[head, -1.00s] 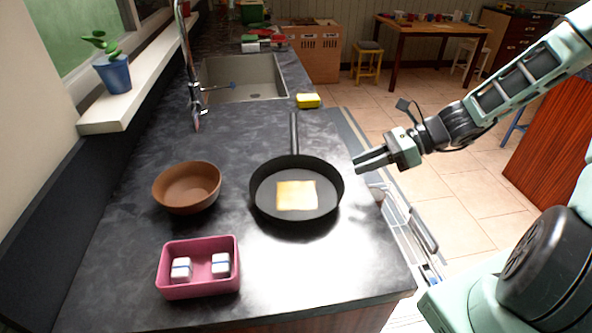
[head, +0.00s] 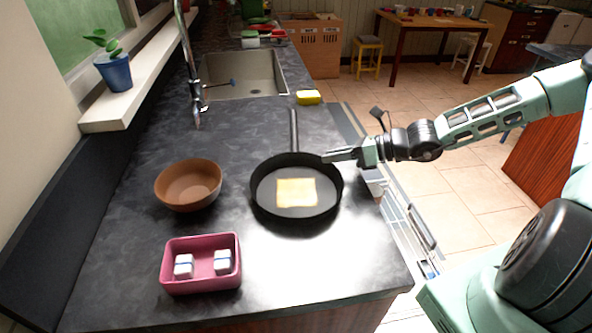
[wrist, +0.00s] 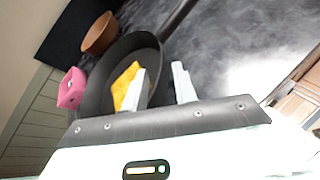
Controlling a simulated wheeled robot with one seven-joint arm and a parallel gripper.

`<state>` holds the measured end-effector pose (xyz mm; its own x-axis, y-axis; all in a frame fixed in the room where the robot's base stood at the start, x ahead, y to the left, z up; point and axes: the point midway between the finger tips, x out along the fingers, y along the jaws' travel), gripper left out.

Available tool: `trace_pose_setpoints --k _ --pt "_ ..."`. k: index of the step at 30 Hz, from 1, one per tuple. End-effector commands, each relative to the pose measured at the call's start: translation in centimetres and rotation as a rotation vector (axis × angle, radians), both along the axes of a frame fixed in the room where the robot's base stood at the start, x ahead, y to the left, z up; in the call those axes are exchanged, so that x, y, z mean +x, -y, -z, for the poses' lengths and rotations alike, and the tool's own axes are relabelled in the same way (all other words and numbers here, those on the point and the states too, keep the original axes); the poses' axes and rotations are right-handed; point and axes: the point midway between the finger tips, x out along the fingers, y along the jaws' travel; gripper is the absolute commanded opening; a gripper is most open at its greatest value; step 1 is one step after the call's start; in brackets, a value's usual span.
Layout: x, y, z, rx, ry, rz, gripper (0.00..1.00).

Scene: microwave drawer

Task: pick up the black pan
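The black pan (head: 265,205) lies flat on the dark countertop, its handle (head: 294,130) pointing away toward the sink. A yellow square slice (head: 296,192) lies inside it. My gripper (head: 328,157) is at the pan's right rim in the head view, near the handle's base; I cannot tell whether it touches.
A brown bowl (head: 188,185) stands left of the pan. A pink box (head: 201,284) holding two small white items is in front of it. A yellow sponge (head: 308,97) lies beside the sink (head: 245,77). The counter right of the handle is clear.

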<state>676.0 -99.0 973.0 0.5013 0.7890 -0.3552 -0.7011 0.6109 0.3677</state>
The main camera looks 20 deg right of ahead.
Motion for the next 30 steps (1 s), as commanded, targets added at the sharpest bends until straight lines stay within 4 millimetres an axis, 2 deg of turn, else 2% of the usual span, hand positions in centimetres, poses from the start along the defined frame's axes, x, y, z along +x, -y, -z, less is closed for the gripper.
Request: trace_pose_setpoints --k 6,13,18,30 --pt "0.5 -0.9 0.2 0.002 -0.002 -0.001 0.28" --pt "1.9 -3.3 0.7 0.007 -0.004 -0.001 0.28" --pt "2.6 -4.2 1.3 0.004 -0.001 -0.001 0.28" --pt "2.9 -4.7 1.6 0.000 -0.001 -0.001 0.28"
